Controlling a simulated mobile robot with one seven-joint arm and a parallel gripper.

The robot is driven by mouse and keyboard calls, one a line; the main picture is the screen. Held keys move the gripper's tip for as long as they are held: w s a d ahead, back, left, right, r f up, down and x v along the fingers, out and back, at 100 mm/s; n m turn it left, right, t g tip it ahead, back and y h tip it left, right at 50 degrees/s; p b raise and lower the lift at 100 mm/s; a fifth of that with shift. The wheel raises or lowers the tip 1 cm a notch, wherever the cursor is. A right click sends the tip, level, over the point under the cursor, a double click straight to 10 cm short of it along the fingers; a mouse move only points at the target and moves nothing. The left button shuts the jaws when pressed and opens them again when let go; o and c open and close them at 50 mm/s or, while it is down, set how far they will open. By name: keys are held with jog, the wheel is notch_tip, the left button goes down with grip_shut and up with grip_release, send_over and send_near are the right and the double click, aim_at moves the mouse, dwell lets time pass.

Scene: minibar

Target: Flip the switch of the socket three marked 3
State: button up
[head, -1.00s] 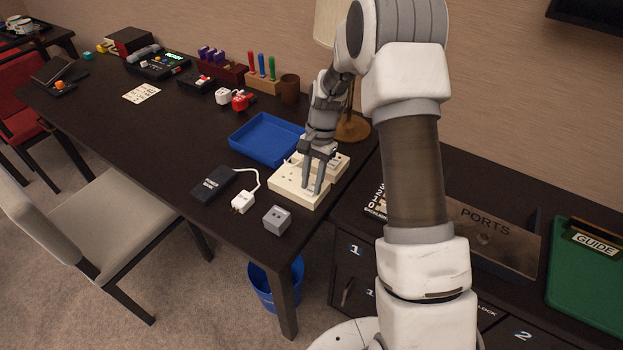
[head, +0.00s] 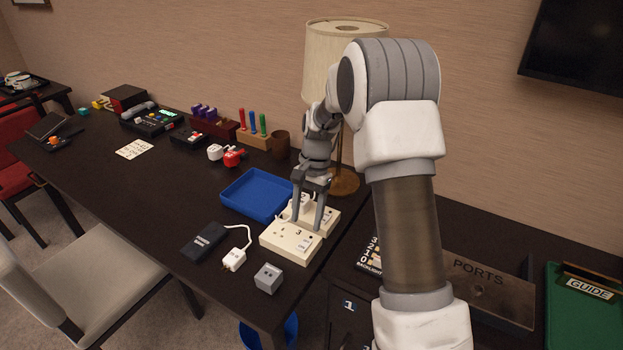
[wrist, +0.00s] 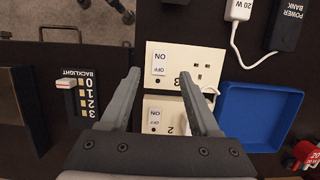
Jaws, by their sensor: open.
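The white socket three (head: 283,249), marked 3, lies on the dark desk, nearest the front of a group of socket blocks. Its switch (head: 304,245) is at its right side. In the wrist view, the socket (wrist: 208,50) shows its pin holes, and the switch (wrist: 159,63) is lettered ON and OFF. Its exact tilt is too small to tell. My gripper (head: 307,226) is open and empty above the blocks. In the wrist view its fingertips (wrist: 160,73) appear either side of the switch; contact cannot be told. Socket two (wrist: 180,110) is partly hidden by my gripper.
A blue tray (head: 257,193) lies behind the sockets. A black power bank (head: 204,241), a white charger (head: 234,259) and a grey cube (head: 268,278) lie left and in front. A lamp (head: 346,60) stands behind my arm. A backlight panel (wrist: 85,92) is beside the sockets.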

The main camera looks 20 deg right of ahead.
jog(key=p+v, duration=0.1)
jog(key=v, duration=1)
jog(key=shift+s, duration=0.1)
jog(key=s+a+r+n+t+h+p, duration=0.2)
jog(key=s+r+n+t+p, duration=0.15)
jog(key=s+r, duration=1.1)
jog(key=s+r+n+t+p, duration=0.1)
jog(key=s+n+t, duration=0.1)
jog(key=s, duration=0.5)
jog(key=s+r+n+t+p, duration=0.1)
jog(key=s+r+n+t, duration=0.1)
jog(key=s, duration=0.4)
jog(key=shift+s+r+n, duration=0.15)
jog(key=shift+s+n, duration=0.25)
jog(key=shift+n, duration=0.35)
